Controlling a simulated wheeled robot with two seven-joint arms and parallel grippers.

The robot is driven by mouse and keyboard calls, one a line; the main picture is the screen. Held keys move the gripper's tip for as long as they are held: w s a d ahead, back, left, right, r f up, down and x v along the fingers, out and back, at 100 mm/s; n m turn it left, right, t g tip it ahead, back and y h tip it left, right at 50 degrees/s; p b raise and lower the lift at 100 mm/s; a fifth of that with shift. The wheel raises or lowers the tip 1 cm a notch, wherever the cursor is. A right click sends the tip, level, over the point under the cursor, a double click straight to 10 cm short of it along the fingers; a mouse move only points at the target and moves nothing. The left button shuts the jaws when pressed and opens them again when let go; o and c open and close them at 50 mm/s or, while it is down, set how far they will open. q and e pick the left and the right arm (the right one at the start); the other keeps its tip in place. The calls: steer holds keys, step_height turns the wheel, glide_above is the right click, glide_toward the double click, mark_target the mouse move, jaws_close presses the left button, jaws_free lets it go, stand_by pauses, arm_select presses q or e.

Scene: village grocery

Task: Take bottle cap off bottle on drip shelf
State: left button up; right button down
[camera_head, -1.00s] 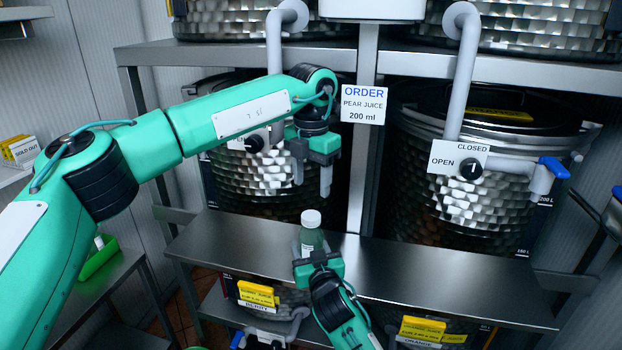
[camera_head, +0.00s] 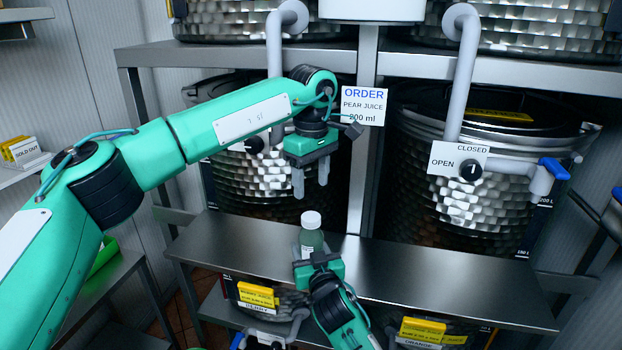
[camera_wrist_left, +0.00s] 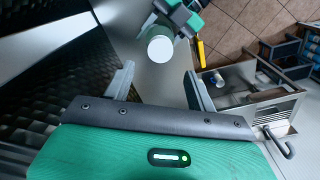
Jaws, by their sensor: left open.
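A small bottle (camera_head: 312,240) with a white bottle cap (camera_head: 311,219) stands upright on the steel drip shelf (camera_head: 420,275). The cap also shows in the left wrist view (camera_wrist_left: 160,47), between and beyond the two fingers. My left gripper (camera_head: 311,188) is open and empty, pointing down just above the cap, apart from it. My right gripper (camera_head: 318,268) is at the bottle's near side, with its fingers around the lower body, which it partly hides. It appears closed on the bottle.
Two large metal juice tanks (camera_head: 450,190) stand behind the shelf, the right one with a blue-handled tap (camera_head: 553,168). An order sign (camera_head: 362,106) for pear juice, 200 ml, hangs on the post between them. The shelf's right part is clear.

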mark_target(311, 216)
arm_select(q)
steer(key=m, duration=0.6)
arm_select(e)
steer(key=shift+f, duration=0.2)
arm_select(q)
steer(key=m, duration=0.6)
steer(key=shift+f, duration=4)
steer(key=shift+c, duration=0.3)
steer(key=c, duration=1)
steer(key=shift+o, duration=0.2)
